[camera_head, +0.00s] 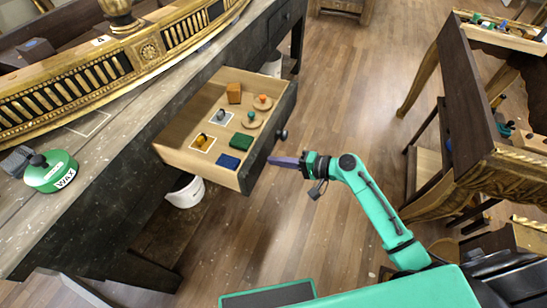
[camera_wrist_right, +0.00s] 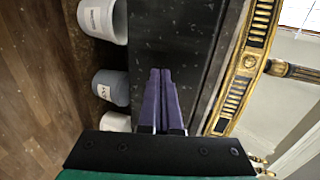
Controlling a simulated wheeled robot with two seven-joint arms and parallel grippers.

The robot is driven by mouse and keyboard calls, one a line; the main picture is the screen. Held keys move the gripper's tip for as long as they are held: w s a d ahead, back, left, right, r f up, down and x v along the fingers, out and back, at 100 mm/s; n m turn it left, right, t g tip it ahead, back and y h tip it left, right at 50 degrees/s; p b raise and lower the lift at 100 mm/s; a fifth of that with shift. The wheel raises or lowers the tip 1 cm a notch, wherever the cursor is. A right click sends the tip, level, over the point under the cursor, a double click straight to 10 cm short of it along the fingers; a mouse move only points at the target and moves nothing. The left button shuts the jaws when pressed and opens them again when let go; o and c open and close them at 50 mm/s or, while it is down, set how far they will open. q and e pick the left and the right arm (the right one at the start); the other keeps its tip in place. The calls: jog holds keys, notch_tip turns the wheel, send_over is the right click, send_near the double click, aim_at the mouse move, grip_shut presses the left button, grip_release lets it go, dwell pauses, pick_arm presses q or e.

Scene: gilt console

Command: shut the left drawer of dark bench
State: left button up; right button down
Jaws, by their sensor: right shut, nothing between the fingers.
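The dark bench (camera_head: 105,120) runs diagonally across the left of the head view. Its left drawer (camera_head: 180,153) stands pulled well out, with pale wooden walls and a dark front carrying a round dark knob (camera_head: 282,134). Inside lie an orange block, green and blue blocks and several small knobbed pieces. My right gripper (camera_head: 272,160) has purple fingers, shut and empty, pointing at the drawer front near its lower end. I cannot tell whether they touch it. In the right wrist view the fingers (camera_wrist_right: 160,72) lie together before a dark speckled surface. My left gripper is out of view.
A gilt carved piece (camera_head: 90,75) and a green WAX tin (camera_head: 52,172) are on the bench top. White bucket (camera_head: 185,192) stands under the drawer; several buckets show in the wrist view. A gilt-legged table (camera_head: 465,120) stands right. Floor beyond the drawer is clear.

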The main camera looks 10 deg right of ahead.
jog(key=shift+w+a, duration=0.35)
jog(key=shift+a, duration=0.15)
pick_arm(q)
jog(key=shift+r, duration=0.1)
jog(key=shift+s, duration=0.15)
